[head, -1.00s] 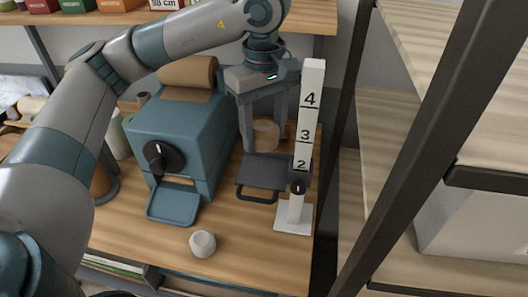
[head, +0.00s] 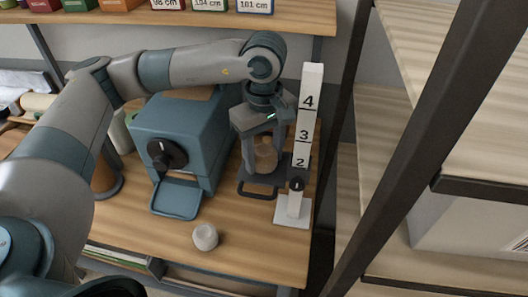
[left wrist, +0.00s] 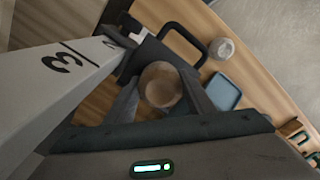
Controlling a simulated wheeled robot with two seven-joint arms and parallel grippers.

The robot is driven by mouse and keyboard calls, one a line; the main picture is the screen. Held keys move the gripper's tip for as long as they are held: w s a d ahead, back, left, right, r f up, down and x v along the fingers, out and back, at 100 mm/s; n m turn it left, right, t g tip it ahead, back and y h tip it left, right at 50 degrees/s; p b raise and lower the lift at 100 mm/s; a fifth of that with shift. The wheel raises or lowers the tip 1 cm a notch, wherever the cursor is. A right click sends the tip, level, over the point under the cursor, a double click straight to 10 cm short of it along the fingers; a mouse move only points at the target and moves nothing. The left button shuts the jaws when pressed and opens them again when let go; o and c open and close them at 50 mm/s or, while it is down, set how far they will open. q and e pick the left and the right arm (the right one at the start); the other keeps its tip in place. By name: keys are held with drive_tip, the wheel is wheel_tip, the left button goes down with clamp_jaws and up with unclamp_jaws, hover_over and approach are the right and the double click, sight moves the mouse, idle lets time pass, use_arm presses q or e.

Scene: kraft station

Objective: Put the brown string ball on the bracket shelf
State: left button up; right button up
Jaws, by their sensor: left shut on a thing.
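The brown string ball (head: 265,152) is between the two fingers of my left gripper (head: 264,163), which is shut on it. In the left wrist view the ball (left wrist: 162,85) shows between the fingers. The bracket shelf (head: 258,188) is a dark plate with a handle-like front loop, fixed to a white post (head: 309,100) marked 2, 3 and 4. The ball is right over the plate; the fingers hide whether it touches. My right gripper is not in view.
A blue-grey box with a black knob (head: 166,154) and a front tray (head: 178,198) stands left of the shelf. A dark rack upright (head: 385,160) is on the right.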

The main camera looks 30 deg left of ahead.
use_arm(q)
drive_tip(key=shift+f, duration=0.25)
drive_tip(key=shift+f, duration=0.1)
drive_tip(key=shift+f+b, duration=0.1)
drive_tip(key=shift+b, duration=0.2)
drive_tip(key=o, duration=1.1)
